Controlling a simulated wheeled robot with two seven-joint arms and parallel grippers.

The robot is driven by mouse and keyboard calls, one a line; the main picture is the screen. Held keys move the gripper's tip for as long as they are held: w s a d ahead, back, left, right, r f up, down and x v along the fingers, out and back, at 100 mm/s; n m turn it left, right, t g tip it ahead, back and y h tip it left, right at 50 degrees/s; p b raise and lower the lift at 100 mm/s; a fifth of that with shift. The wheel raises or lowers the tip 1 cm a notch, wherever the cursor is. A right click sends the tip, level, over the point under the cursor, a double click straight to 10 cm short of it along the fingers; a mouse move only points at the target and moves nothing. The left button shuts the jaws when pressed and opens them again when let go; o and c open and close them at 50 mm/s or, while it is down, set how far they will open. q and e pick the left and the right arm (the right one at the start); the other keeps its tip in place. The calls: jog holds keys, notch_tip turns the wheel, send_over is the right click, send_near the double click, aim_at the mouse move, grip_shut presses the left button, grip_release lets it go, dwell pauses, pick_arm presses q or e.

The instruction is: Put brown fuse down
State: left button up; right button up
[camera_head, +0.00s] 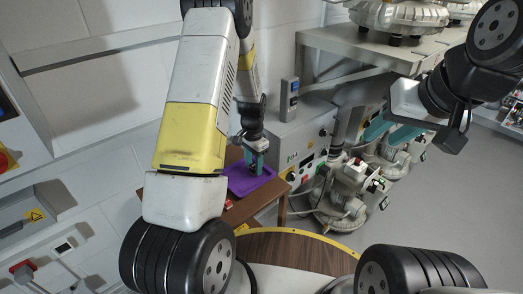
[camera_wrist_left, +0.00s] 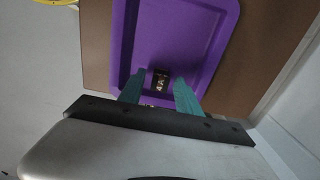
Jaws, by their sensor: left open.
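A small dark brown fuse (camera_wrist_left: 161,80) with pale markings shows on the purple tray (camera_wrist_left: 188,25) in the left wrist view. My left gripper (camera_wrist_left: 160,84) is open, with one teal finger on each side of the fuse and a gap to each. Whether the fuse rests flat on the tray is hard to tell. In the head view my left gripper (camera_head: 256,160) points down over the purple tray (camera_head: 240,184), and the fuse cannot be made out there. My right gripper (camera_head: 390,132) is far to the right, its teal fingers apart and nothing seen between them.
The tray lies on a brown wooden table (camera_head: 271,192). A small red item (camera_head: 229,204) is beside the tray. A grey box machine (camera_head: 301,135) stands just behind the table. Blower equipment (camera_head: 352,180) stands to the right, under a metal shelf (camera_head: 340,45). Open floor lies further right.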

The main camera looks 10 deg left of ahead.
aim_at(254, 165)
pick_arm(q)
notch_tip(254, 165, up, 12)
jog(key=s+d+r+n+t+h, duration=0.1)
jog(key=s+r+n+t, duration=0.1)
jog(key=s+r, duration=0.55)
jog(key=s+r+n+t+h, duration=0.15)
jog(key=s+r, duration=0.25)
jog(key=r, duration=0.6)
jog(key=s+d+r+n+t, duration=0.1)
jog(key=s+r+n+t, duration=0.1)
jog(key=s, duration=1)
notch_tip(254, 165, up, 3)
jog(key=shift+s+f+n+t, duration=0.1)
jog(key=shift+s+n+t, duration=0.3)
jog(key=shift+n, duration=0.35)
